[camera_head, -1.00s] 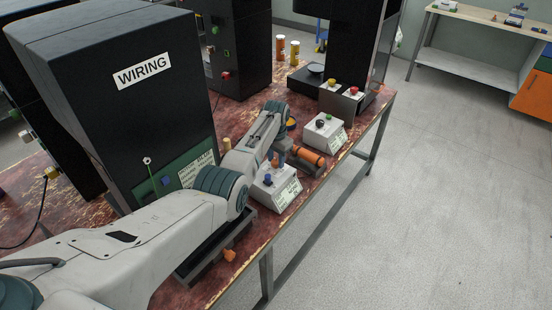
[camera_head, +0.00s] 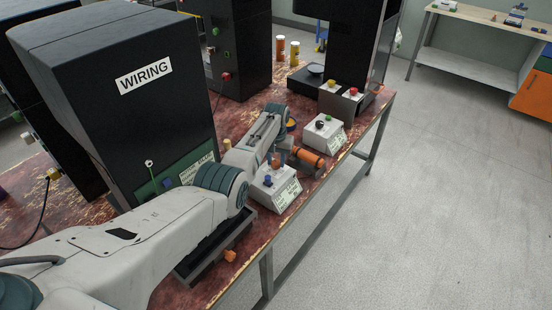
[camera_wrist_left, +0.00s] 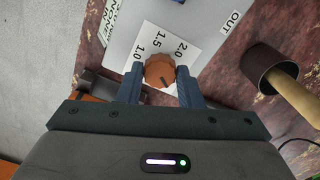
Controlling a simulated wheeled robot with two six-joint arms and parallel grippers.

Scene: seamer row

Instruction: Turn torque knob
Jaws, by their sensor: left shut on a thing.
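The torque knob (camera_wrist_left: 159,71) is a round, ridged, orange-brown knob in the left wrist view. It sits on a white dial plate (camera_wrist_left: 162,38) printed 1.0, 1.5 and 2.0, with the 1.5 above the knob in the picture. My left gripper (camera_wrist_left: 159,80) is shut on the knob, one blue-grey finger on each side. My right gripper is not in view.
A white box with a blue button (camera_head: 277,188) stands near the hand. An orange cylinder (camera_head: 309,158) lies beside it. Another white box (camera_head: 323,133) is farther back. A black WIRING cabinet (camera_head: 130,110) stands left. A wooden-handled, dark-headed tool (camera_wrist_left: 269,67) lies right of the dial plate.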

